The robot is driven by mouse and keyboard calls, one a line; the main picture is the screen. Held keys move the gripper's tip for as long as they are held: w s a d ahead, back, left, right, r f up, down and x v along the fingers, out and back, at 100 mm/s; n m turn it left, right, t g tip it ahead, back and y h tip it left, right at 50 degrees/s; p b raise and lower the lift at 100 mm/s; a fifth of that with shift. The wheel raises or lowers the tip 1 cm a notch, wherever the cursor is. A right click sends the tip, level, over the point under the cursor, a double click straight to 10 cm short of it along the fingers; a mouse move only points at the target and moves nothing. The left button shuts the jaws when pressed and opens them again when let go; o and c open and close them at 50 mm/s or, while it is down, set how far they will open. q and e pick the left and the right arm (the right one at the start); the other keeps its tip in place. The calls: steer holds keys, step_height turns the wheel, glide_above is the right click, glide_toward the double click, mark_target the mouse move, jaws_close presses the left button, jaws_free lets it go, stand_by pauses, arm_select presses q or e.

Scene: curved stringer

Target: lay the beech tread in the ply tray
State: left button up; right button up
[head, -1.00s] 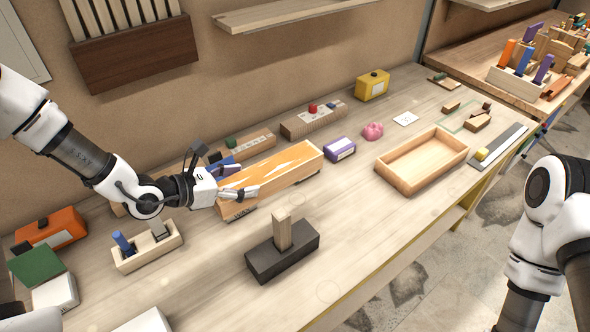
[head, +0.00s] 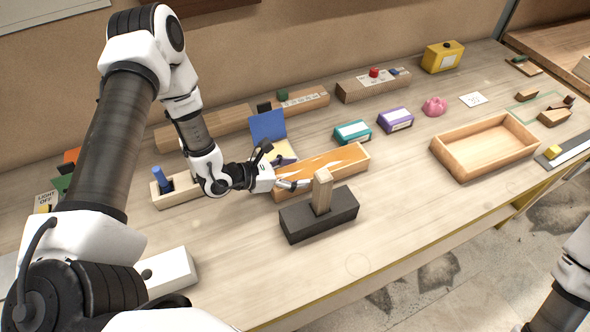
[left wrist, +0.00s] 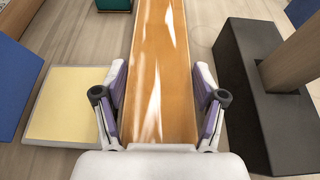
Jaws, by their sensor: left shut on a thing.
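The beech tread (head: 331,168) is a long wooden piece with an orange top marked by pale streaks. My left gripper (head: 289,177) is shut on its near left end. In the left wrist view the tread (left wrist: 161,75) runs straight ahead between the two fingertips (left wrist: 161,110). Whether its underside touches the bench is unclear. The ply tray (head: 464,171) is a shallow, empty wooden box, further right on the bench. My right gripper is out of view; only part of that arm shows at lower right.
A dark block with an upright wooden post (head: 322,190) stands just in front of the tread. A teal box (head: 352,132), a purple box (head: 395,120) and a blue panel (head: 268,127) are behind. A pink object (head: 434,106) lies behind the tray. Bare bench separates tread and tray.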

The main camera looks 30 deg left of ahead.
arm_select(q)
steer(key=o, duration=1.7)
steer(key=shift+o, duration=0.2)
